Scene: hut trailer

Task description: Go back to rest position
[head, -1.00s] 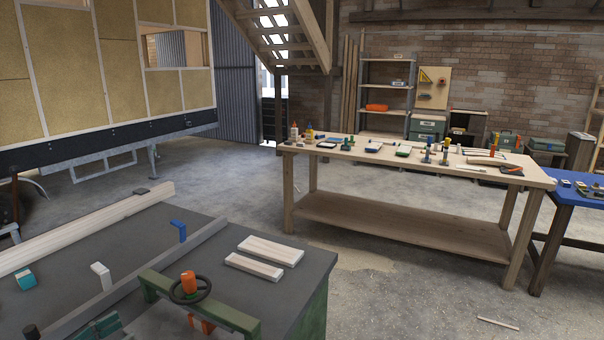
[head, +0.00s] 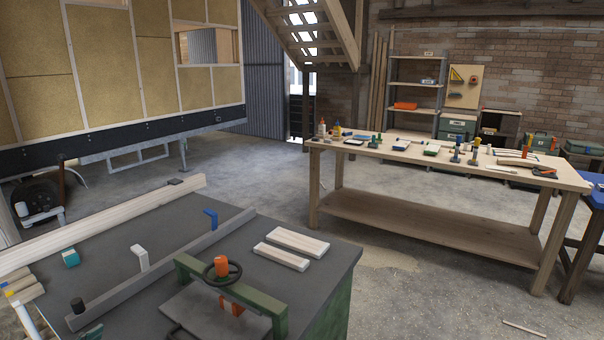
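Neither of my grippers shows in the head view, so I cannot see whether they are open or shut. The near grey-topped workbench (head: 205,270) fills the lower left. A dark handwheel with an orange hub (head: 222,269) stands on a green frame (head: 258,302) at its near side. Two pale wood pieces (head: 290,246) lie on its right part. A long pale beam (head: 120,226) lies along its far side.
A wooden workbench (head: 440,220) with several tools and bottles stands to the right, a blue-topped bench (head: 597,198) beyond it. Open concrete floor (head: 400,300) lies between the benches. A panelled trailer wall (head: 110,70) stands at the back left. A thin wood strip (head: 524,329) lies on the floor.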

